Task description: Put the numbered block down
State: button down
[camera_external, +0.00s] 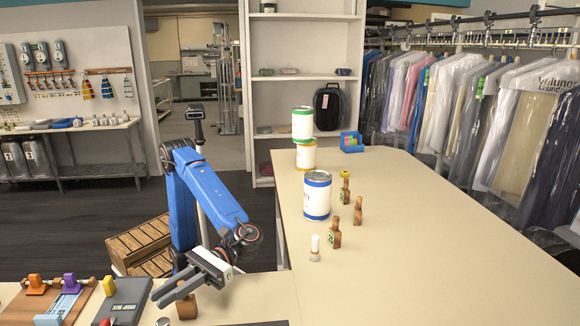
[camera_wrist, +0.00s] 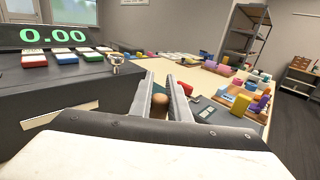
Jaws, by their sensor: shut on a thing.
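My gripper (camera_external: 164,296) is low over the near counter in the external view, its fingers pointing down to the left. It is shut on a brown wooden block, which shows below the fingers (camera_external: 187,307). In the wrist view my gripper (camera_wrist: 161,82) has the block's rounded brown top (camera_wrist: 159,104) between its two grey fingers. No number can be read on the block. I cannot tell whether its underside touches the counter (camera_external: 245,298).
A dark box with a green 0.00 display (camera_wrist: 54,34) stands left of the fingers in the wrist view. Stamps (camera_external: 334,234), a blue-banded can (camera_external: 317,196) and a white-topped bottle (camera_external: 315,248) stand on the long table. A grey device (camera_external: 125,298) lies left of my gripper.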

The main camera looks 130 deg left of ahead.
jog(key=c, duration=1.7)
grip_release()
jog(key=shift+f, duration=0.1)
jog(key=shift+o, duration=0.2)
jog(key=a, duration=1.2)
